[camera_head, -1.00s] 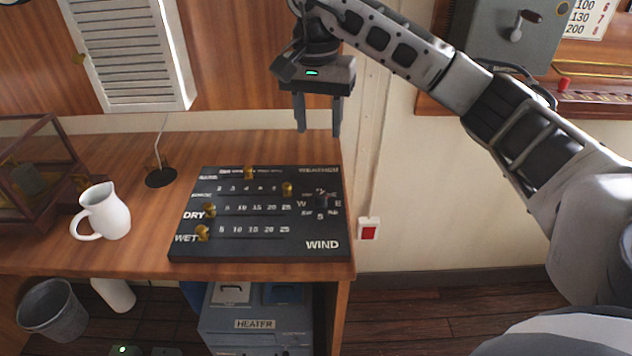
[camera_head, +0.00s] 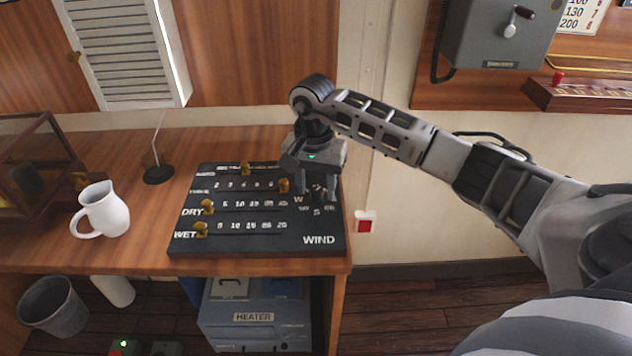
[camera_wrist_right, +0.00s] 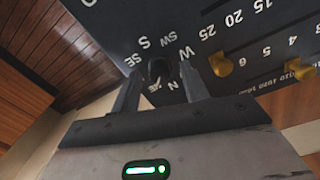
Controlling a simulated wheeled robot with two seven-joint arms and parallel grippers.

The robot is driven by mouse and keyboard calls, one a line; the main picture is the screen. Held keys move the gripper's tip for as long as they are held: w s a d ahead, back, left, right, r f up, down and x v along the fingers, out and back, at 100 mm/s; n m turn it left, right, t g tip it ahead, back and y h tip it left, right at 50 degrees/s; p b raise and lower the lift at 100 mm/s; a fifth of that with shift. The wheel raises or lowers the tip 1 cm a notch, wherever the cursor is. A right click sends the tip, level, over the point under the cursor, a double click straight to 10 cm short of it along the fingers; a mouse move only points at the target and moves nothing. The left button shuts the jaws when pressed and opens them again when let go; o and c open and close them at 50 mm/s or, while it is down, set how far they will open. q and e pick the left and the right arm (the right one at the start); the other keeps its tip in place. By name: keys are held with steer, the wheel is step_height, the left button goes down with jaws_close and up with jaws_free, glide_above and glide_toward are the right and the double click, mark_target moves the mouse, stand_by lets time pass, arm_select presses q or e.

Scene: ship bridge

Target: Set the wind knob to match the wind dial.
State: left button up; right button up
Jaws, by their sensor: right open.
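The black weather board (camera_head: 255,247) lies on the wooden desk, with WIND printed at its lower right. The dark wind knob (camera_wrist_right: 159,70) sits inside a ring of white compass letters on the board. In the head view my right gripper hides most of it. My right gripper (camera_head: 316,190) points down over the compass ring with its jaws open. In the right wrist view its fingers (camera_wrist_right: 158,88) stand on either side of the knob; I cannot tell whether they touch it. Which letter the knob points to is unclear. I cannot make out a wind dial. My left gripper is not in view.
Brass sliders (camera_head: 207,206) stand on the board's left and upper parts. A white jug (camera_head: 103,210), a thin stand (camera_head: 158,174) and a glass case (camera_head: 35,165) are on the desk to the left. A red switch (camera_head: 365,224) is on the wall at right.

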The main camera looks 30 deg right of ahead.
jaws_close()
stand_by(0.3)
